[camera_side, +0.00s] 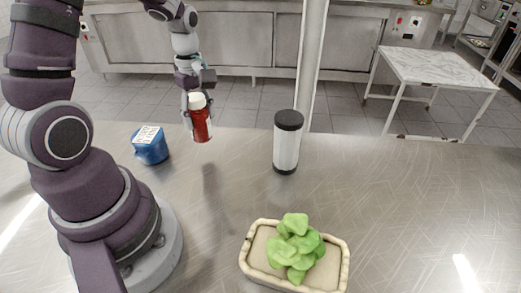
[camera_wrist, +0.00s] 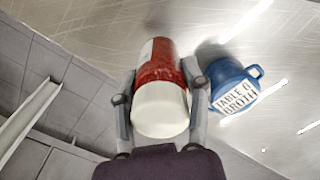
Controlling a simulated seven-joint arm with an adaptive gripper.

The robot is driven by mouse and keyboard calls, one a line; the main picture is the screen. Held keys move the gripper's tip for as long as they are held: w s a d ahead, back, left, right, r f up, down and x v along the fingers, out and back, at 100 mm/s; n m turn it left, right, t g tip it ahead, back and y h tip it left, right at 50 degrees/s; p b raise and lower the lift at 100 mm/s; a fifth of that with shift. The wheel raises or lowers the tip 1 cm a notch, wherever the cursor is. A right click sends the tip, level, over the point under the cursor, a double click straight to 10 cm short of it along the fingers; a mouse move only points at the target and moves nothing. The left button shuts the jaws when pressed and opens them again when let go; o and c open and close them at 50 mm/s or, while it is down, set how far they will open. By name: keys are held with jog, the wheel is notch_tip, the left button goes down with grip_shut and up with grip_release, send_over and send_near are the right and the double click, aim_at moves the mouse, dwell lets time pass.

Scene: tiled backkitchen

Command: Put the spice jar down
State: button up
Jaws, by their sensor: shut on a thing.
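The spice jar (camera_side: 200,121) is red with a white lid. It is upright or nearly so, held above the steel table near its far edge. My gripper (camera_side: 198,112) is shut on it, with a finger on each side. In the wrist view the jar (camera_wrist: 160,72) shows lid toward the camera, between the two fingers of my gripper (camera_wrist: 160,95). The jar's base is clear of the table, and a faint shadow lies on the steel below it.
A planter (camera_side: 244,262) with a green plant is nearer. The table's right side is bare.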

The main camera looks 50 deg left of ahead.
aim_at(197, 95)
notch_tip(197, 95, down, 4)
jog(key=shift+f, duration=0.25)
jog(key=shift+f, duration=0.1)
jog(key=o, duration=1.2)
